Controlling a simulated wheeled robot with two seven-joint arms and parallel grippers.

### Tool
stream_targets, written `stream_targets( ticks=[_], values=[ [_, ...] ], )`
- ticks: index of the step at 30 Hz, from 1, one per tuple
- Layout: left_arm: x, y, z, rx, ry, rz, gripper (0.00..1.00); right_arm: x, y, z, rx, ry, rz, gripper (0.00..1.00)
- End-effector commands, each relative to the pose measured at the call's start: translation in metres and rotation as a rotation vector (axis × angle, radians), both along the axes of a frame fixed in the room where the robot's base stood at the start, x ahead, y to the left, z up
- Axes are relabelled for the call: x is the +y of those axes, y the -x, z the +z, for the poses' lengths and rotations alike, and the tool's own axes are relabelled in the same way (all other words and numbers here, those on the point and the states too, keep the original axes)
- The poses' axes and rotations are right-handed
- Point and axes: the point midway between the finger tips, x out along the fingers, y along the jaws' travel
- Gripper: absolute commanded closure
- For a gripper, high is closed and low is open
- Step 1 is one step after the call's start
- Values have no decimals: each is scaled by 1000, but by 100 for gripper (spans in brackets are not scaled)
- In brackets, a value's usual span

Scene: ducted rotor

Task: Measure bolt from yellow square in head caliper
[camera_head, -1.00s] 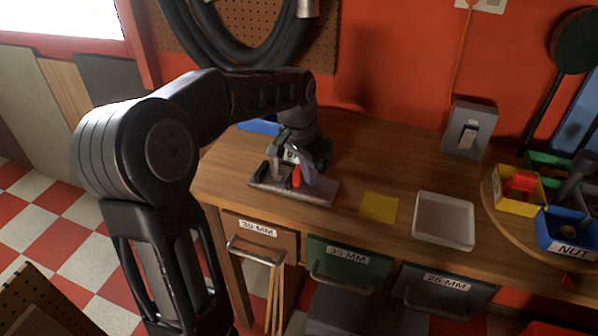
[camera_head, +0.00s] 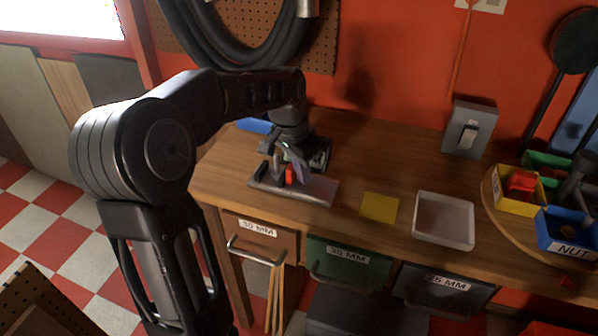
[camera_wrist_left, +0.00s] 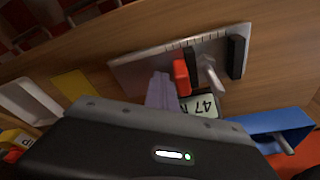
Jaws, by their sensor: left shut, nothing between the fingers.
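The caliper (camera_head: 322,192) lies on the bench, a grey plate with upright jaws and a red piece (camera_head: 289,176). My left gripper (camera_head: 303,173) is shut and empty, down over the caliper just right of the red piece. In the left wrist view, the gripper's fingers (camera_wrist_left: 160,92) are beside the red piece (camera_wrist_left: 181,77), close to or touching it. The yellow square (camera_head: 379,207) is bare. My right gripper is not in view.
A pale tray (camera_head: 443,221) is right of the yellow square. A turntable with a yellow bin (camera_head: 519,204) and a blue bin (camera_head: 563,243) marked NUT stands at far right. A switch box (camera_head: 468,130) is at the back. A blue object (camera_head: 254,126) lies behind my gripper.

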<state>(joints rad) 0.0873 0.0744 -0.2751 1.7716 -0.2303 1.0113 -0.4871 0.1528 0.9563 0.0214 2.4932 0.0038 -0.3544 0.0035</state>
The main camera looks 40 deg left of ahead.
Motion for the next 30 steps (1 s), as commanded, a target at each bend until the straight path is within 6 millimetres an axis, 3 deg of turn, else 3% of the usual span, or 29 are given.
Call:
stream_targets(
  ticks=[21, 30],
  values=[
    [24, 9, 0, 2, 0, 3, 100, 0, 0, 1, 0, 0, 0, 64],
    [24, 9, 0, 2, -2, 2, 100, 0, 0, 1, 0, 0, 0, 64]
  ],
)
